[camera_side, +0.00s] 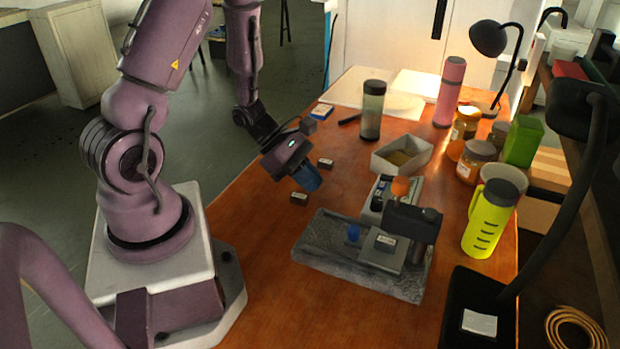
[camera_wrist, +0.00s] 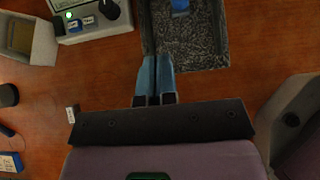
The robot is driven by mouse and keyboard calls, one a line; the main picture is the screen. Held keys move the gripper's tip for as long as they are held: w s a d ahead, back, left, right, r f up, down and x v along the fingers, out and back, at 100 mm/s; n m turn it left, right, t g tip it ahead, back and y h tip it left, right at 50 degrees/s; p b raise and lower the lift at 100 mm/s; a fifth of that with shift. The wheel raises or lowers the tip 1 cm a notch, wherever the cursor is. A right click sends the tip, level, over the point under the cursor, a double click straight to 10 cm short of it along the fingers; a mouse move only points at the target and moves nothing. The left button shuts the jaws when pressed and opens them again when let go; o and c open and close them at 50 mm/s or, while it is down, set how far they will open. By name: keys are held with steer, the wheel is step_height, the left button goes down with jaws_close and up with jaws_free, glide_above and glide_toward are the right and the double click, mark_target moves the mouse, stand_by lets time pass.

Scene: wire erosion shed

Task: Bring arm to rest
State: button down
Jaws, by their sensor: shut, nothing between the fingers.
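My gripper (camera_side: 308,180) hangs over the left part of the wooden table (camera_side: 262,255), above its surface and to the left of the grey tray. Its blue fingers are together with nothing between them. In the wrist view the shut gripper (camera_wrist: 154,68) shows with its two blue fingers side by side, overlapping the near edge of the tray in the picture. My arm is bent, reaching out from its base at the left.
A grey tray (camera_side: 320,245) holds a dark-armed device and a blue piece (camera_side: 353,232). Behind are an open box (camera_side: 378,163), a tumbler (camera_side: 372,110) and a pink bottle (camera_side: 450,92). Jars and a yellow-green bottle (camera_side: 486,222) stand right.

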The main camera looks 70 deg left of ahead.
steer(key=s+d+r+m+y, duration=0.2)
steer(key=d+r+m, duration=0.1)
steer(key=r+m, duration=0.5)
steer(key=s+d+r+m+y, duration=0.2)
steer(key=s+d+r+m, duration=0.1)
steer(key=r+m, duration=0.5)
steer(key=s+d+r+m+g+y, duration=0.1)
steer(key=s+d+r+m+y, duration=0.1)
steer(key=r+m, duration=0.6)
steer(key=s+d+m, duration=0.1)
steer(key=m, duration=0.2)
steer(key=shift+s+r+y, duration=0.25)
steer(key=shift+r+y, duration=0.05)
steer(key=shift+r, duration=0.05)
